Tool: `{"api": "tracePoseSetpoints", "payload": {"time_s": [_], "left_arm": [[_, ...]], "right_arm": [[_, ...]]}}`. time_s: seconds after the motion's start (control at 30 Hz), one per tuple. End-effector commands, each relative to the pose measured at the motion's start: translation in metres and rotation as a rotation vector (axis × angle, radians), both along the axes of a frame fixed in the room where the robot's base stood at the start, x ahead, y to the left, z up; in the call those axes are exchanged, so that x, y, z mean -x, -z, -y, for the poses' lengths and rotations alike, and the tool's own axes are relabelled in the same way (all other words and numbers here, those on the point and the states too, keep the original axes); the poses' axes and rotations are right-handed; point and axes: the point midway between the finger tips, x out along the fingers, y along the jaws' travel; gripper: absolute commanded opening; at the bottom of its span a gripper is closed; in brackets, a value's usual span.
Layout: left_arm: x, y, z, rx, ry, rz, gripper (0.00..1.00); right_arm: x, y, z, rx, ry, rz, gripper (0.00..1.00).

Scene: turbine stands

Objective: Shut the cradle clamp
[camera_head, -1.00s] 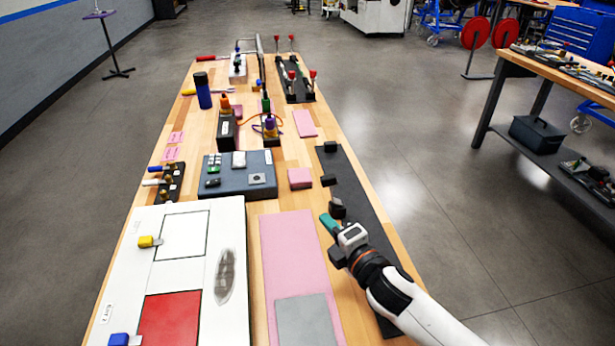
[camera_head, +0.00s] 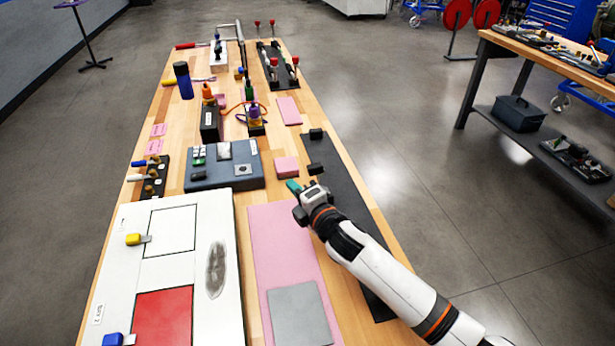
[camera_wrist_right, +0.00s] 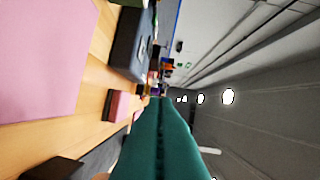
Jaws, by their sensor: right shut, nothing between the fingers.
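A black fixture with several red-knobbed clamps (camera_head: 283,76) stands at the far end of the bench. I cannot tell whether its clamps are open or shut, nor whether it is the cradle. My right gripper (camera_head: 293,187) is far short of it, over the near half of the bench, beside a black strip with small black blocks (camera_head: 315,168). Its teal fingers (camera_wrist_right: 160,140) are together and empty in the right wrist view, pointing along the bench. My left gripper is not in view.
A pink block (camera_head: 286,167) and a blue-grey box (camera_head: 222,177) lie left of and beyond the gripper. A pink mat (camera_head: 275,235) is in front. Bottles and dark stands (camera_head: 210,122) occupy the bench middle. Open floor lies to the right.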

Motion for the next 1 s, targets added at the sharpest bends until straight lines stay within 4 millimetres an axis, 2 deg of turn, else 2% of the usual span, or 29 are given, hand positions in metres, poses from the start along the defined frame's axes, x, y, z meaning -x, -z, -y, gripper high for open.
{"api": "tracePoseSetpoints", "payload": {"time_s": [0.1, 0.13, 0.2, 0.4, 1.0], "left_arm": [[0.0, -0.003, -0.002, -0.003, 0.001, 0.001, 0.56], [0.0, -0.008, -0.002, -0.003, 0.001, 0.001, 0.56], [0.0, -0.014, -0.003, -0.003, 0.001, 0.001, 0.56], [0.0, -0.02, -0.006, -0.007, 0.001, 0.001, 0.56], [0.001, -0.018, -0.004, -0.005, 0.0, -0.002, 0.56]], "right_arm": [[-0.02, 0.0, -0.012, -0.002, 0.001, -0.001, 0.0], [-0.021, -0.003, -0.004, 0.003, 0.004, -0.001, 0.0], [-0.022, -0.005, 0.009, 0.003, 0.003, 0.0, 0.0], [-0.025, -0.006, 0.026, 0.001, 0.001, -0.002, 0.0], [-0.026, -0.006, 0.031, -0.021, 0.001, -0.004, 0.0]]}}
